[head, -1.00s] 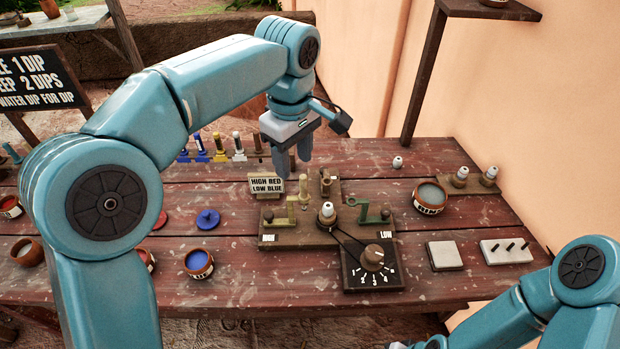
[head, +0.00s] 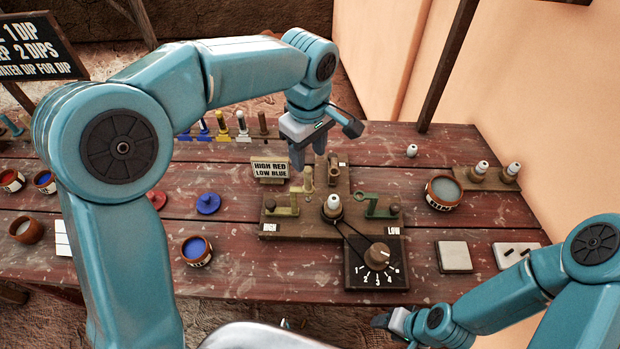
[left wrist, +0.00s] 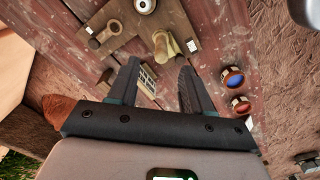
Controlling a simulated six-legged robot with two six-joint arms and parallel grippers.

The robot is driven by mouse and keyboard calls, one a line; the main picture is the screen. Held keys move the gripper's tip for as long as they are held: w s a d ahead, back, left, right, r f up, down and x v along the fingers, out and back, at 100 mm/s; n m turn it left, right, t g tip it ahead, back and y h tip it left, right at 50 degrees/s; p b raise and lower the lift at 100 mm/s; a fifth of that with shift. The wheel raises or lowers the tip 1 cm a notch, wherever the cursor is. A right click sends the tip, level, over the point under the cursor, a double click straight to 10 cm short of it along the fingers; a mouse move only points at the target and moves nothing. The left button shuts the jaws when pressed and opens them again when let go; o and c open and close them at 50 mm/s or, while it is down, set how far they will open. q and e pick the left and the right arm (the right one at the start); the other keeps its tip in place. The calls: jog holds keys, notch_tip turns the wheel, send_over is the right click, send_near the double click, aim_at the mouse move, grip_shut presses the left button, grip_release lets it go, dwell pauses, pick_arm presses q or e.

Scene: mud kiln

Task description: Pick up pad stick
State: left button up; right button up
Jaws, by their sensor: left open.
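No stick is clearly marked as the pad stick. Several coloured sticks (head: 222,128) stand in a row at the back. My right gripper (head: 392,320) is low at the front; its jaws are unclear.
The board (head: 290,230) carries a white-tipped piece (head: 333,203) and green brackets; a dial box (head: 375,265) sits in front. A bowl (head: 443,190) stands right, a blue pot (head: 196,251) left. Bare table lies between the board and blue pot.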

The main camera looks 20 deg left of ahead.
aim_at(308, 178)
pick_arm(q)
notch_tip(308, 178, down, 3)
jog(key=shift+w+a+f, duration=0.1)
jog(key=shift+a, duration=0.05)
jog(key=shift+a+f, duration=0.1)
jog(key=shift+f, duration=0.1)
jog(key=shift+s+f, duration=0.25)
jog(key=f, duration=0.1)
jog(key=f+p, duration=0.1)
jog(key=f, duration=0.2)
jog(key=shift+d+p, duration=0.25)
jog(key=shift+p, duration=0.1)
jog(key=shift+w+a+f, duration=0.1)
jog(key=shift+a+f, duration=0.05)
jog(key=shift+f, duration=0.25)
jog(key=shift+c, duration=0.3)
grip_shut()
